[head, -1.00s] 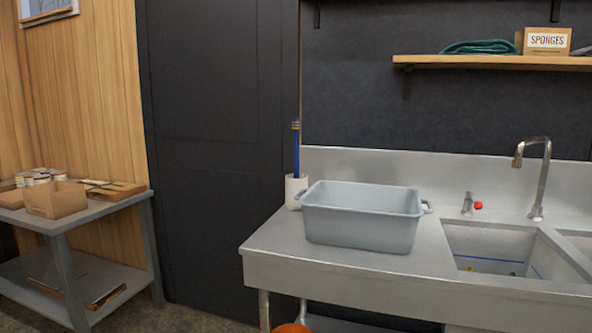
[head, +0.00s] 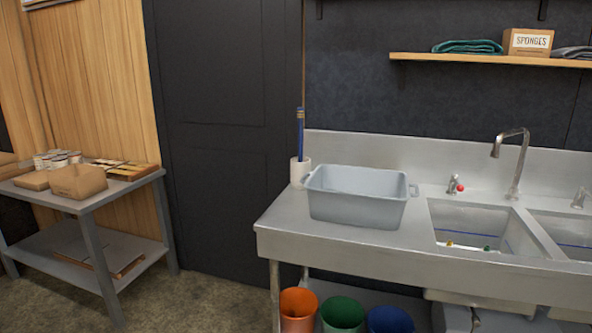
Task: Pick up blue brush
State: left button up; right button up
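A brush with a blue handle (head: 301,130) stands upright in a white cylindrical holder (head: 299,172) at the back left corner of the steel sink counter (head: 285,222). The lower end of the brush is hidden inside the holder. The holder stands just left of and behind a grey plastic tub (head: 357,207). Neither of my grippers is in view.
Two sink basins (head: 461,237) with a faucet (head: 514,160) lie to the right. Orange (head: 299,311), green and blue buckets stand below the counter. A shelf (head: 480,60) hangs above. A steel side table (head: 120,192) stands left, with clear floor between.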

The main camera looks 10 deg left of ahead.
aim_at(301, 116)
jog(key=k, duration=1.3)
jog(key=u, duration=1.25)
jog(key=i, duration=5.05)
jog(key=z, duration=0.85)
jog(key=i, duration=0.65)
jog(key=z, duration=3.25)
